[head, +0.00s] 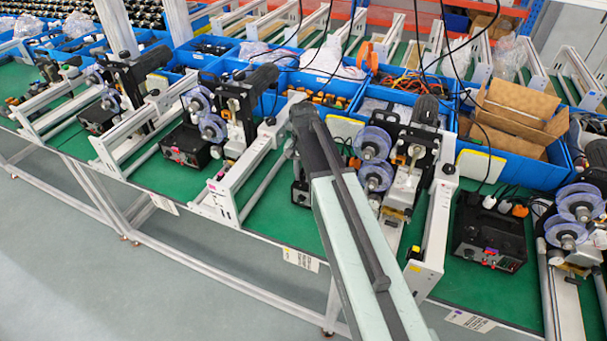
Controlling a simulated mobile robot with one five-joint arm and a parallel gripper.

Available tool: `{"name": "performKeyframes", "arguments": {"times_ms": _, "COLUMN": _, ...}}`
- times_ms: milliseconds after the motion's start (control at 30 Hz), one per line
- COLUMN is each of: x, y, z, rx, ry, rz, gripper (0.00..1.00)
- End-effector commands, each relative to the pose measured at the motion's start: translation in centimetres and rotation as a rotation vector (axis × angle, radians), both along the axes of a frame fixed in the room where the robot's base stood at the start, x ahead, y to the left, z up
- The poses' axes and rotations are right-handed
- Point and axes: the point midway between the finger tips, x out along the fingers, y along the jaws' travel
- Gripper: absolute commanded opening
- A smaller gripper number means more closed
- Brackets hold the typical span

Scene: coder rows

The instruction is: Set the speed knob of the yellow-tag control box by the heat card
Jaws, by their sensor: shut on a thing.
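My arm rises from the bottom middle to a dark joint near the picture's centre. My gripper does not show; the arm link may hide it. A yellow tag (415,267) is on the front end of a white rail right of my arm. A black control box (490,235) with a small red display and knobs stands on the green bench right of that rail. Another dark control box (299,192) is mostly hidden behind my arm, left of that rail. I cannot tell which box the tag belongs to. White printed cards (300,259) and (468,320) sit along the bench's front edge; their text is unreadable.
The green bench (262,220) carries several coder machines with clear reels (376,178) and white rails (240,180). More control boxes (185,148) stand to the left. Blue bins (515,172) and hanging cables fill the back. The grey floor (100,290) at lower left is clear.

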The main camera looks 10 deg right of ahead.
Motion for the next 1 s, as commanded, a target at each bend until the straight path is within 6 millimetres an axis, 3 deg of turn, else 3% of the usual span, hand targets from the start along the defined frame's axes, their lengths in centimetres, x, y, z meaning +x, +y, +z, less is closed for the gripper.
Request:
{"name": "performKeyframes", "arguments": {"times_ms": 467, "x": 0.0, "y": 0.0, "z": 0.0, "rx": 0.0, "ry": 0.001, "rz": -0.011, "gripper": 0.0}}
{"name": "performKeyframes", "arguments": {"times_ms": 500, "x": 0.0, "y": 0.0, "z": 0.0, "rx": 0.0, "ry": 0.001, "rz": -0.011, "gripper": 0.34}}
{"name": "performKeyframes", "arguments": {"times_ms": 533, "x": 0.0, "y": 0.0, "z": 0.0, "rx": 0.0, "ry": 0.001, "rz": -0.011, "gripper": 0.42}}
{"name": "performKeyframes", "arguments": {"times_ms": 867, "x": 0.0, "y": -0.1, "z": 0.1, "rx": 0.0, "ry": 0.0, "rz": -0.011, "gripper": 0.45}}
{"name": "performKeyframes", "arguments": {"times_ms": 1000, "x": 0.0, "y": -0.1, "z": 1.1, "rx": 0.0, "ry": 0.0, "rz": -0.011, "gripper": 0.45}}
